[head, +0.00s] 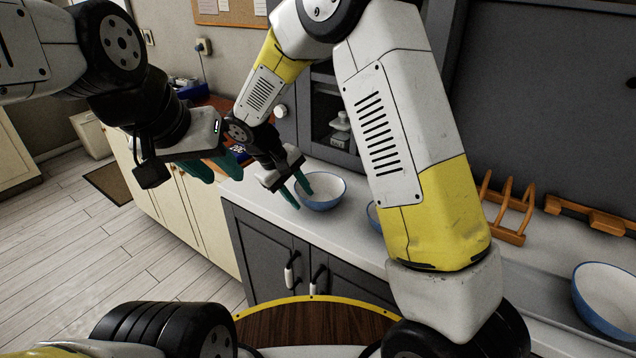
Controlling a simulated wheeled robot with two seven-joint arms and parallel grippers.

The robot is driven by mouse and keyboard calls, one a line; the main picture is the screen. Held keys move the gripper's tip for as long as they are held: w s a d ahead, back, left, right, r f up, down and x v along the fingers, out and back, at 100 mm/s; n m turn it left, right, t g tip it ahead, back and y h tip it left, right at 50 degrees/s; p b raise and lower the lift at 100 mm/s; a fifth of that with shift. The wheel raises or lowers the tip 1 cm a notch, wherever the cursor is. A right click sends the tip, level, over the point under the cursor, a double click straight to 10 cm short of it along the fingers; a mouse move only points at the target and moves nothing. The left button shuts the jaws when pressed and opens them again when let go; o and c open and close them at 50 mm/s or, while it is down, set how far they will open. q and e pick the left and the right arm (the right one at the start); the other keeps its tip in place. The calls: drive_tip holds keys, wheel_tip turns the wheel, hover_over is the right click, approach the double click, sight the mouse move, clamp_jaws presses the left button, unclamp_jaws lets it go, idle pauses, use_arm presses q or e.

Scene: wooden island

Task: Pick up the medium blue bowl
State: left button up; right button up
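A blue bowl (328,201) with a pale inside stands upright on the white counter. It looks like the medium one, between a larger bowl at right and a mostly hidden one. My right gripper (298,194) reaches down at its left rim. Its teal fingers are apart, one over the bowl's inside and one outside the near-left rim; I cannot tell if they touch it. My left gripper (216,170) is open and empty, well left of the bowl, in front of the cabinets.
Another blue bowl (373,216) is mostly hidden behind my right arm. A large blue bowl (598,310) stands at far right. A wooden rack (508,208) stands at the back of the white counter (262,205). Dark cabinet doors (265,255) are below.

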drive_tip(key=shift+x, duration=1.2)
clamp_jaws()
drive_tip(key=shift+s+a, duration=0.1)
idle(0.4)
